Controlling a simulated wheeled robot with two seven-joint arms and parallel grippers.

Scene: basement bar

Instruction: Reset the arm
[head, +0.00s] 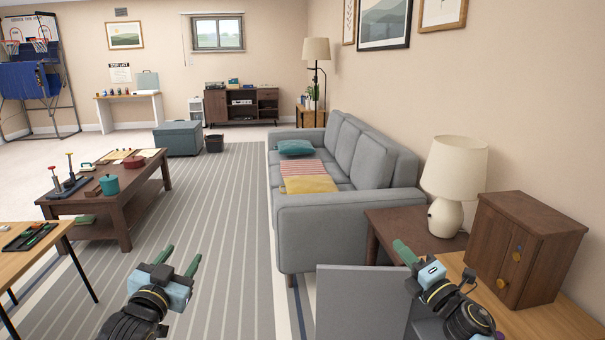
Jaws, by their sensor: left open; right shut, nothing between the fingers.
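My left gripper (178,262) is at the lower left of the head view, above the striped rug. Its two green fingers are spread apart with nothing between them. My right gripper (403,251) is at the lower right, in front of the dark side table and left of the wooden cabinet. Its green fingers are together and hold nothing. Both wrists show below the grippers, and the rest of each arm is out of view.
A grey sofa (330,212) stands ahead. A side table (385,222) bears a lamp (453,175). A wooden cabinet (520,248) stands at the right. A coffee table (140,196) and a small table (30,258) are at left. The striped rug (205,220) is clear.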

